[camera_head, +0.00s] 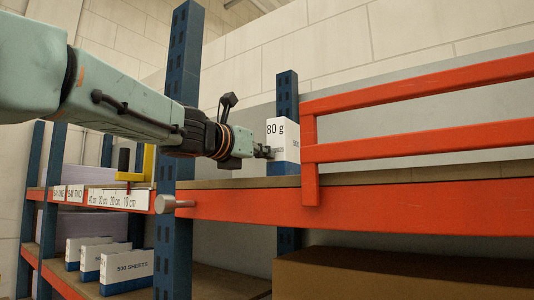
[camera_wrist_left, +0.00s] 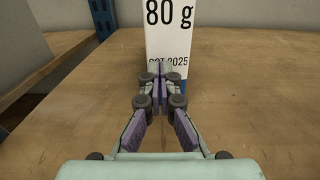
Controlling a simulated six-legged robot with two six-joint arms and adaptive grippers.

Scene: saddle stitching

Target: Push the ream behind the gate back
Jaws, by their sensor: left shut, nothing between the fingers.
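The ream (camera_head: 282,132) is a white and blue packet marked "80 g". It stands upright on the shelf board, just left of the end post of the orange gate (camera_head: 420,142). In the left wrist view the ream (camera_wrist_left: 170,30) is straight ahead, and its lower front is partly hidden by my fingers. My left gripper (camera_head: 268,152) is shut and empty, its tips at the ream's near face; I cannot tell whether they touch. The shut fingers also show in the left wrist view (camera_wrist_left: 161,72). My right gripper is in neither view.
The wooden shelf board (camera_wrist_left: 60,130) is bare around the ream. Blue uprights (camera_head: 180,120) stand left of and behind it. An orange beam (camera_head: 400,210) runs along the front.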

